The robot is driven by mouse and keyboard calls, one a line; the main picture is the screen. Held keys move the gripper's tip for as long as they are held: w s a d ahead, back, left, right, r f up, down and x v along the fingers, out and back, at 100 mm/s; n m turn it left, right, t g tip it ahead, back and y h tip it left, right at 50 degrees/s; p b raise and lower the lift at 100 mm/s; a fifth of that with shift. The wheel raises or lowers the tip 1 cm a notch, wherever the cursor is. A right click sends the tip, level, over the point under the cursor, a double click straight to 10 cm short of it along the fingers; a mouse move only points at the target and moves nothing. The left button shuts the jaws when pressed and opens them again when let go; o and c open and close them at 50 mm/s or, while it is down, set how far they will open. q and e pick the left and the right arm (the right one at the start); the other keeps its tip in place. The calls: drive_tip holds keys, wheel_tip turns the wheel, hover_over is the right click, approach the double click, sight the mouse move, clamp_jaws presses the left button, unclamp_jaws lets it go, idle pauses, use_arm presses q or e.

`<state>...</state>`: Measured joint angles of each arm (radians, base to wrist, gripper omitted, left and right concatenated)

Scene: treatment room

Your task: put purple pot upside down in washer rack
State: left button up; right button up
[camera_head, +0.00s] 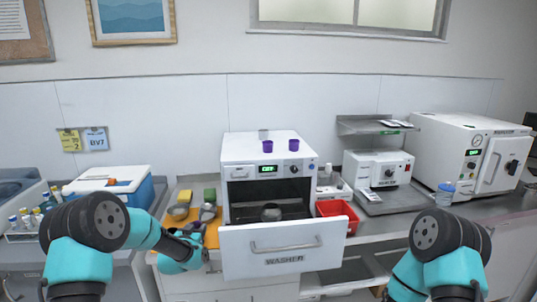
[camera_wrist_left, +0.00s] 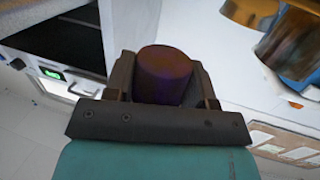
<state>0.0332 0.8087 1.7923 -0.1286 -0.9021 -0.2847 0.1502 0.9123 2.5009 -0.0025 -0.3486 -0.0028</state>
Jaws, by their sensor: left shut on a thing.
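My left gripper (camera_wrist_left: 165,75) is shut on a dark purple pot (camera_wrist_left: 166,68) in the left wrist view. Two other purple pots, a left one (camera_head: 267,146) and a right one (camera_head: 293,144), stand on top of the washer. My right gripper is not visible.
A grey pot (camera_head: 263,134) is also on the washer top. Metal containers (camera_head: 180,211) and a yellow sponge (camera_head: 210,195) are left of the washer. A red bin (camera_head: 337,212) stands right of it. A blue-and-white cooler (camera_head: 113,184) is at left.

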use_arm(q)
drive_tip(key=shift+r, duration=1.1)
drive_tip(key=m, duration=0.8)
drive_tip(key=shift+m, duration=0.4)
drive_tip(key=m, duration=0.9)
